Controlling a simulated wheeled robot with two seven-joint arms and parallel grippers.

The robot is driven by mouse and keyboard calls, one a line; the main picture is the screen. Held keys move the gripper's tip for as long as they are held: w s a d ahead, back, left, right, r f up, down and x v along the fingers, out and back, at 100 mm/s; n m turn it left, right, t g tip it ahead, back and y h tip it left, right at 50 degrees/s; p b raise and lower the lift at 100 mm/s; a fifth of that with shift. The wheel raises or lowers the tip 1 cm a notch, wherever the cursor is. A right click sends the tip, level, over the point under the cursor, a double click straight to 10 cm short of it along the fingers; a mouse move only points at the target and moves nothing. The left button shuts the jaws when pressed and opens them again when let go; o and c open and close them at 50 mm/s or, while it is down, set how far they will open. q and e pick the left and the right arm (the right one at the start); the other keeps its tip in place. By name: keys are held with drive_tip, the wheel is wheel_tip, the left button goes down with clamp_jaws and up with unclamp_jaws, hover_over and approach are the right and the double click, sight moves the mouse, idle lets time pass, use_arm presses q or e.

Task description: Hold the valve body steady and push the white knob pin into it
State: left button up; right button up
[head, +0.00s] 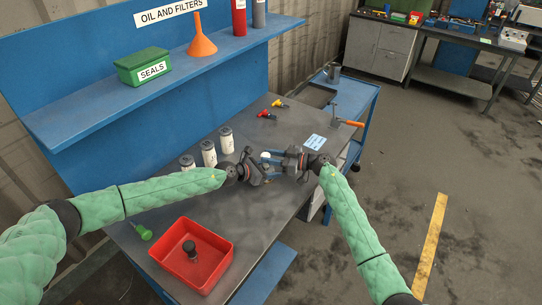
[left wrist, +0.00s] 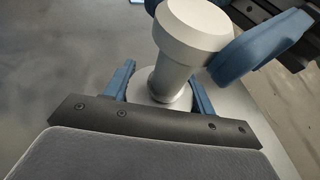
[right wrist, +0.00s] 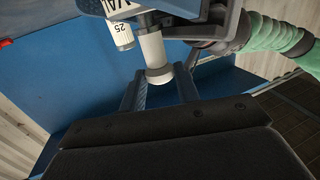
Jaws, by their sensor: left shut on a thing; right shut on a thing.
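In the head view my left gripper (head: 262,164) and right gripper (head: 283,161) meet above the table, close together. A small white part (head: 266,156) shows between them. In the left wrist view a pale flanged piece (left wrist: 190,35) with a wide head and narrower neck stands between my blue fingers, which are shut on its base. A blue rounded part (left wrist: 262,46) is beside its head. In the right wrist view my fingers (right wrist: 160,92) are shut on a white cylinder (right wrist: 153,50) with a wider end. I cannot tell which piece is valve body and which is knob pin.
A red tray (head: 228,258) with a dark round part (head: 190,248) stands at the near table edge. Several white bottles (head: 208,153) stand behind my left gripper. A blue card (head: 315,142) and an orange-handled tool (head: 350,123) lie to the right.

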drive_tip(key=shift+f, duration=0.5)
drive_tip(key=o, duration=1.1)
drive_tip(key=v, duration=1.2)
use_arm(q)
drive_tip(key=o, duration=1.4)
drive_tip(key=v, duration=1.2)
